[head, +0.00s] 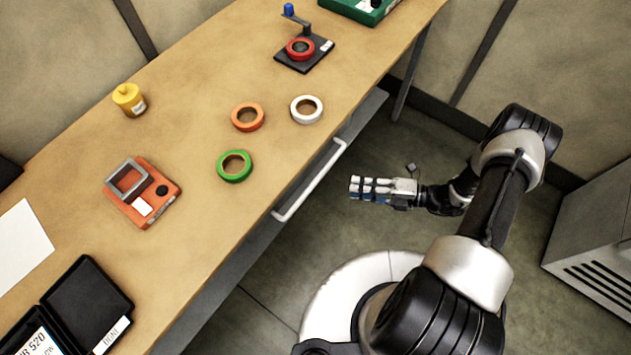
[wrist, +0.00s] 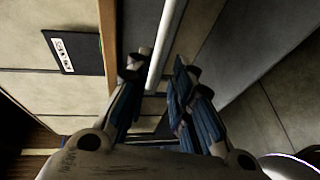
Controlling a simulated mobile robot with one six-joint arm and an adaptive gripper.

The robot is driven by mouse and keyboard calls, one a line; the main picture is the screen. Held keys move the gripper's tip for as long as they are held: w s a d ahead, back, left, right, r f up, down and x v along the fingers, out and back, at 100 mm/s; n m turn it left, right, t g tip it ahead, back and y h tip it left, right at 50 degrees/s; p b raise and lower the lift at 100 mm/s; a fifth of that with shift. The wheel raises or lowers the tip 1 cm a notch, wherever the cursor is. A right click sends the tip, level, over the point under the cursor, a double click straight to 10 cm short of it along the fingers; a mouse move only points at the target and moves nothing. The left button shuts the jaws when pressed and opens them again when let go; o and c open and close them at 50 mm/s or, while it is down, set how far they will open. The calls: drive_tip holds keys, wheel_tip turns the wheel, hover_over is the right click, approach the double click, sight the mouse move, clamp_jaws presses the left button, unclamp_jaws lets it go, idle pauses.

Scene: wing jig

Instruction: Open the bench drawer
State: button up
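The bench drawer has a grey front (head: 243,258) under the bench's front edge and looks shut. Its white bar handle (head: 312,180) runs along that front. In the head view my gripper (head: 354,190) is to the right of the handle, apart from it, with its fingers pointing toward the drawer. In the wrist view the handle (wrist: 164,45) runs down between the two fingertips (wrist: 158,72), which are spread apart with nothing gripped.
The wooden bench (head: 200,120) carries tape rings, including a green one (head: 234,166), an orange device (head: 142,193), a yellow pot (head: 129,99) and an open black case (head: 88,300). A grey vented cabinet (head: 595,240) stands at right. Floor beside the drawer is clear.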

sight(315, 181)
drive_tip(key=b+x, duration=0.1)
drive_tip(key=x, duration=1.3)
drive_tip(key=shift+b, duration=0.3)
clamp_jaws()
